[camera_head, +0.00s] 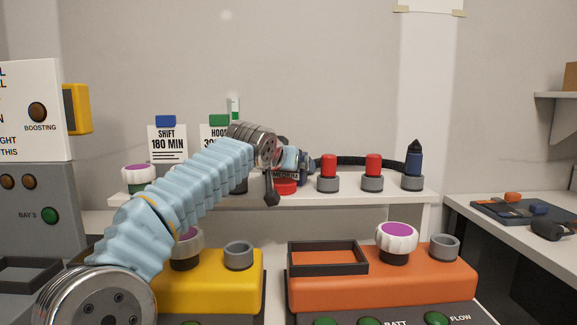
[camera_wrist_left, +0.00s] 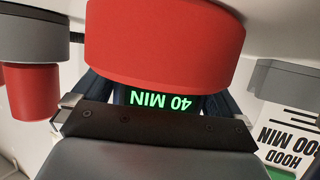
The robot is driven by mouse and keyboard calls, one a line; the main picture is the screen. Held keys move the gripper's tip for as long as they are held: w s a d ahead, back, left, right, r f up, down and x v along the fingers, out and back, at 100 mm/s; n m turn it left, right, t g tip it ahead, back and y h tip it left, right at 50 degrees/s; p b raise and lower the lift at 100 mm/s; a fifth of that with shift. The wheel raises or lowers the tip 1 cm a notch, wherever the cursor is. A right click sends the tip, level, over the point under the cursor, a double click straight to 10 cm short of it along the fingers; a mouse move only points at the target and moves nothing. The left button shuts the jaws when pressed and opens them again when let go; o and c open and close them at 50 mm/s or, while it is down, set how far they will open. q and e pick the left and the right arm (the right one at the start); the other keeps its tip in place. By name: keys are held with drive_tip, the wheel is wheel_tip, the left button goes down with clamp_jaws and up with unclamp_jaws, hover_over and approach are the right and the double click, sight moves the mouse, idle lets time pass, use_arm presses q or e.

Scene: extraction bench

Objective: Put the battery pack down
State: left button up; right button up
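My left arm reaches across to the back shelf. Its gripper (camera_head: 290,160) is at a red round base (camera_head: 285,187) there, partly hidden by my wrist. In the left wrist view, which is upside down, the red base (camera_wrist_left: 165,45) fills the top middle. Against it is a dark piece with a lit green "40 MIN" display (camera_wrist_left: 162,102), which looks like the battery pack. Dark blue parts flank the display, and a dark bar of my gripper crosses in front. Finger contact is hidden, so I cannot tell whether the gripper is shut on it. My right gripper is not in view.
On the shelf (camera_head: 450,190), two red cylinders (camera_head: 329,165) (camera_head: 373,165) in grey bases and a dark blue hose connector (camera_head: 413,165) stand to the right. "SHIFT" (camera_head: 166,143) and "HOOD" (camera_head: 213,143) signs stand left. Yellow (camera_head: 225,285) and orange (camera_head: 400,285) units stand in front.

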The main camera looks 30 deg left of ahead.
use_arm(q)
drive_tip(key=shift+r, duration=0.15)
drive_tip(key=shift+s+r, duration=0.1)
drive_tip(key=shift+s, duration=0.3)
drive_tip(key=b+v, duration=0.1)
drive_tip(key=v, duration=1)
drive_tip(key=shift+d, duration=0.15)
drive_tip(key=x, duration=0.5)
drive_tip(key=shift+s+f, duration=0.1)
drive_tip(key=shift+f, duration=0.3)
drive_tip(key=x, duration=0.3)
drive_tip(key=p+x, duration=0.1)
drive_tip(key=x, duration=0.1)
drive_tip(key=shift+r, duration=0.35)
drive_tip(key=shift+w+f, duration=0.1)
drive_tip(key=shift+w, duration=0.25)
drive_tip(key=c, duration=1.1)
drive_tip(key=shift+c, duration=1.2)
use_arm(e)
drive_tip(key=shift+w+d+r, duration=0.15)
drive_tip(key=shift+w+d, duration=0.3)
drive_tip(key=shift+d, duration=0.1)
